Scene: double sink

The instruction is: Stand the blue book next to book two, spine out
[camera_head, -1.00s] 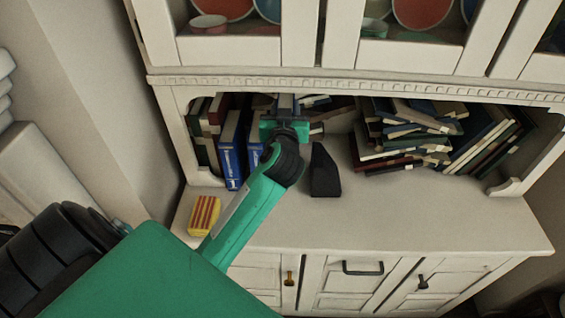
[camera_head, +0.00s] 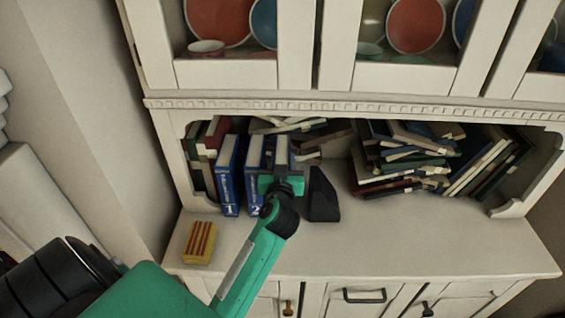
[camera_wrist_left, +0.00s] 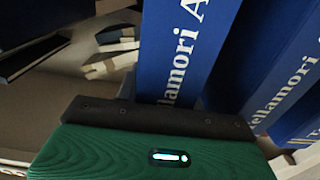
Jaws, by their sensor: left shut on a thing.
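My left gripper (camera_head: 281,178) is shut on a blue book (camera_head: 281,152) that stands upright in the hutch's open shelf. In the left wrist view the held book (camera_wrist_left: 182,45) shows its blue face with white lettering just beyond the gripper. Book two (camera_head: 253,172), blue with a white "2" low on its spine, stands close to the left of the held book; I cannot tell whether they touch. Book one (camera_head: 228,178) stands left of book two. The gripper hides the held book's lower part. My right gripper is not in view.
A black bookend (camera_head: 322,197) stands close to the right of my gripper. Messy piled books (camera_head: 405,155) fill the shelf's right side, and darker books lean at the left. A yellow-red striped block (camera_head: 199,243) lies on the counter (camera_head: 400,240), whose front right is clear.

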